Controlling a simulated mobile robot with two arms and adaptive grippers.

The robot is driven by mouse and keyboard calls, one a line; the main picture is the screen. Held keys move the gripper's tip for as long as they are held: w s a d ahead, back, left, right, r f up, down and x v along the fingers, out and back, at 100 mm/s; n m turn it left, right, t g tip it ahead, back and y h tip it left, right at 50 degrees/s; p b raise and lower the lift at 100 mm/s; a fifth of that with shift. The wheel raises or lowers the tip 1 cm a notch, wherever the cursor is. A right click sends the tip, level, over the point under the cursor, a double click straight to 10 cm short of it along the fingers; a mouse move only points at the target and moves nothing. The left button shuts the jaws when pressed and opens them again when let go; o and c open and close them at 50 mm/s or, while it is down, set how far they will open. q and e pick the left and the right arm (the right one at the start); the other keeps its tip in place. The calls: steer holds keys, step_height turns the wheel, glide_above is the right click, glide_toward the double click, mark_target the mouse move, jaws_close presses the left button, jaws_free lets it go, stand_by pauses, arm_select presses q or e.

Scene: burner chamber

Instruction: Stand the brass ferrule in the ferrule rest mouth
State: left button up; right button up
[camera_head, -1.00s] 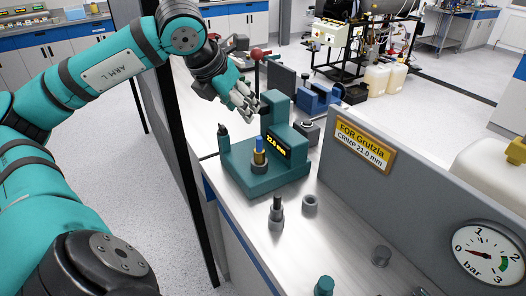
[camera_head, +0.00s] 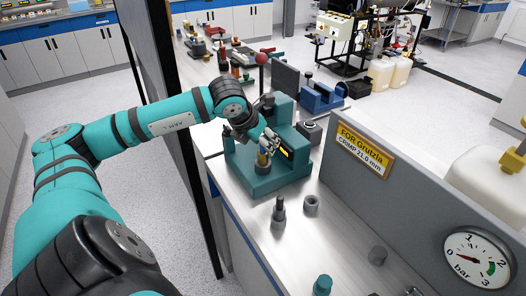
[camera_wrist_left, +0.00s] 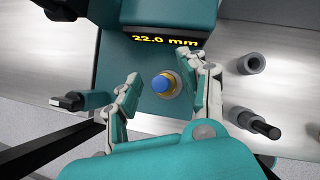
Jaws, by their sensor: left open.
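The brass ferrule (camera_head: 262,161) stands upright with a blue piece (camera_wrist_left: 161,84) in its top, in a grey seat on the teal crimping machine (camera_head: 270,184). My left gripper (camera_head: 266,147) is open above it. My right gripper is not in view.
A grey stepped post with a dark rod (camera_head: 279,213) stands in front of the machine. A grey panel (camera_head: 400,200) with a yellow sign and a pressure gauge (camera_head: 477,258) borders the bench on the right. The machine's display reads 22.0 mm (camera_wrist_left: 165,41).

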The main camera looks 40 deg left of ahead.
arm_select(q)
steer(key=shift+f, duration=0.1)
jaws_close()
steer(key=shift+r, duration=0.2)
stand_by(0.5)
steer(key=shift+w+r+b, duration=0.1)
steer(key=shift+r+b, duration=0.3)
steer(key=shift+r, duration=0.25)
step_height(320, 180, up, 2)
steer(key=shift+r, duration=0.1)
steer(key=s+d+b, duration=0.3)
steer(key=s+b, duration=0.2)
steer(key=s, duration=0.2)
steer(key=s+d+r+b, duration=0.1)
steer(key=s+d+b, duration=0.2)
steer(key=s+b, duration=0.2)
steer(key=s, duration=0.2)
steer(key=shift+s+d+b, duration=0.35)
steer(key=shift+b, duration=0.05)
steer(key=shift+r, duration=0.1)
